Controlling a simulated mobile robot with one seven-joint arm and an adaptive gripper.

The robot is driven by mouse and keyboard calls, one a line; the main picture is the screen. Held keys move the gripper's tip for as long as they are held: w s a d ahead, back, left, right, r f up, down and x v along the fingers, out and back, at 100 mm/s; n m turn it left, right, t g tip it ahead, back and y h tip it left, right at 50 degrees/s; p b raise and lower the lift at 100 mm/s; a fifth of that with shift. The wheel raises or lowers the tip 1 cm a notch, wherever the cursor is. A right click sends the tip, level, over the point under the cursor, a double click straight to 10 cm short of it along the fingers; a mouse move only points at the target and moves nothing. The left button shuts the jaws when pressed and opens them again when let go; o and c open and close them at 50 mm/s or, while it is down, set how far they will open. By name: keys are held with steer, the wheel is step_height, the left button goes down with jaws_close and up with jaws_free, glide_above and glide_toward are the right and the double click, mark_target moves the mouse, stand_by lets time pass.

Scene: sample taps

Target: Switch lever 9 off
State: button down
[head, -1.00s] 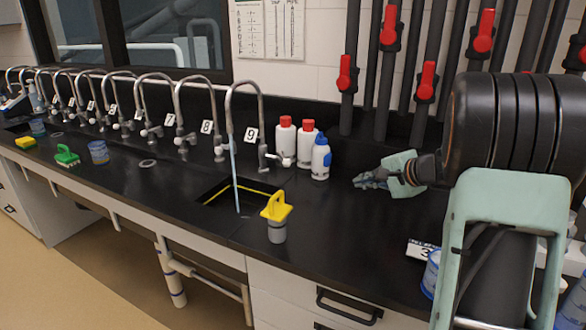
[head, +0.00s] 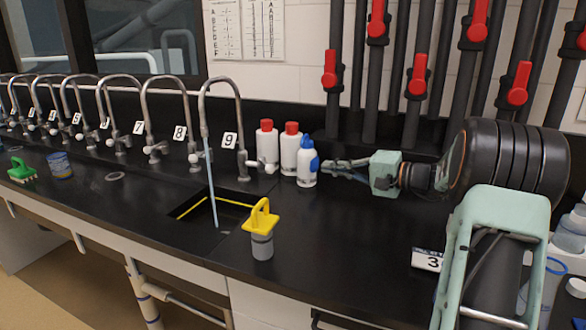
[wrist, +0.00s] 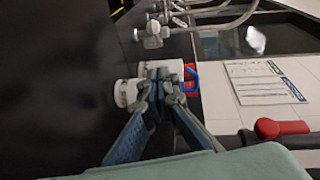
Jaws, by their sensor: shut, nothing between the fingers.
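Tap 9 (head: 241,125) is the nearest curved metal tap in the head view, with its number 9 card (head: 229,141) beside it. Its white lever (head: 262,166) points right, toward the bottles. A stream of water (head: 211,185) runs from its spout into the sink (head: 190,207). My gripper (head: 327,164) is shut and empty, to the right of the lever, with the bottles between them. In the wrist view its fingertips (wrist: 160,78) overlap the bottles in the picture. A white tap handle (wrist: 153,37) shows beyond them; its number cannot be read there.
Two white bottles with red caps (head: 267,143) and a white bottle with a blue top (head: 307,166) stand right of the lever. Red-handled pipes (head: 417,75) line the wall.

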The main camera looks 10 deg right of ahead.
glide_toward(266, 164)
steer(key=w, duration=0.1)
steer(key=w+d, duration=0.1)
steer(key=w, duration=0.1)
steer(key=shift+d+f+b, duration=0.2)
steer(key=shift+d+b, duration=0.05)
steer(key=shift+b, duration=0.1)
steer(key=shift+s+a+f, duration=0.1)
steer(key=shift+a, duration=0.5)
steer(key=shift+s+a+f, duration=0.1)
steer(key=shift+a, duration=0.45)
steer(key=shift+a+f, duration=0.1)
steer(key=shift+a, duration=0.4)
steer(key=shift+a+b, duration=0.1)
steer(key=shift+b, duration=0.2)
steer(key=shift+s+a+b, duration=0.1)
steer(key=shift+a+b, duration=0.1)
steer(key=shift+b, duration=0.15)
